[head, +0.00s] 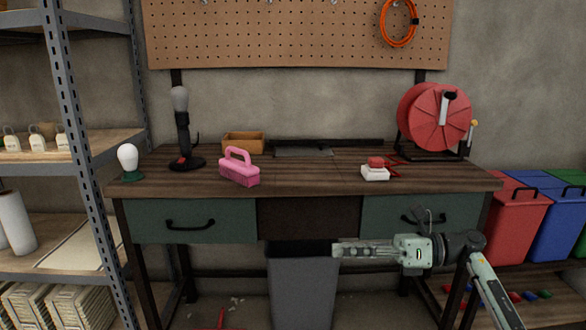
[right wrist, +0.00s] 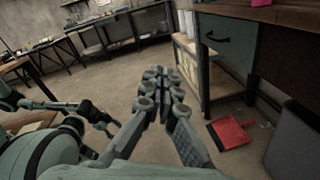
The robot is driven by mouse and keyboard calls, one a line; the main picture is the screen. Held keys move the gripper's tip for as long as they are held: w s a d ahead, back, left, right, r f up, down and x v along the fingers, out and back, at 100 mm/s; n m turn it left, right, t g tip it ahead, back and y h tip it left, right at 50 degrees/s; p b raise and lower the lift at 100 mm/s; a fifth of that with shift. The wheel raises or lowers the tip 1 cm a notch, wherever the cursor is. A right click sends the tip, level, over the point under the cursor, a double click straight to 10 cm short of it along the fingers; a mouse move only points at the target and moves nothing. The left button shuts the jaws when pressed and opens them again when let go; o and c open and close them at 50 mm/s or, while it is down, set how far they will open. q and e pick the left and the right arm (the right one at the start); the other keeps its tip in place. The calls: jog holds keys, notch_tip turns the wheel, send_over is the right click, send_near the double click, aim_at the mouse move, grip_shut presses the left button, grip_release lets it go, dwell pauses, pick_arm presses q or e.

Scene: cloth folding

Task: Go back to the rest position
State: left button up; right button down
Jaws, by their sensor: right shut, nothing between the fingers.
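My right gripper (head: 362,249) is in front of the workbench, below the right drawer, pointing left across the picture. Its fingers are shut with nothing between them; in the right wrist view the closed fingers (right wrist: 158,88) point out over the open floor. My left gripper is not in the head view. Dark jointed links, likely of my own left arm, show at the left of the right wrist view, but no clear gripper can be made out. No cloth is visible.
A red dustpan (right wrist: 229,132) lies on the floor. Shelves (head: 72,150) stand left.

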jog(key=w+d+r+m+t, duration=0.5)
jog(key=w+r+m+t, duration=0.5)
jog(key=t, duration=0.1)
jog(key=w+d+r+m+t+h, duration=0.2)
jog(key=w+d+m+t+h, duration=0.6)
jog(key=m, duration=0.5)
jog(key=w+d+f+m+g+h, duration=0.1)
jog(key=d+f+m+h, duration=0.3)
jog(key=d+m+h, duration=0.3)
jog(key=w+d+f+m+g+h, duration=0.15)
jog(key=d+f+m+h, duration=0.25)
jog(key=d+m+h, duration=0.4)
notch_tip(320, 180, down, 8)
jog(key=s+d+m+g, duration=0.1)
jog(key=d+m+g, duration=0.25)
jog(key=m, duration=0.25)
jog(key=s+a+f+m+g+y, duration=0.1)
jog(key=s+a+f+g, duration=0.25)
jog(key=s+f, duration=0.75)
jog(key=s+a+f+m+g+y, duration=0.1)
jog(key=s+a+f+g+y, duration=0.2)
jog(key=s+f, duration=0.8)
jog(key=s+a+f+g, duration=0.2)
jog(key=s+a+f, duration=0.2)
jog(key=s+f, duration=0.6)
jog(key=s+a+f+g, duration=0.3)
jog(key=s+f, duration=0.7)
jog(key=s, duration=0.7)
jog(key=shift+s+a+y, duration=0.3)
jog(key=shift+a, duration=0.4)
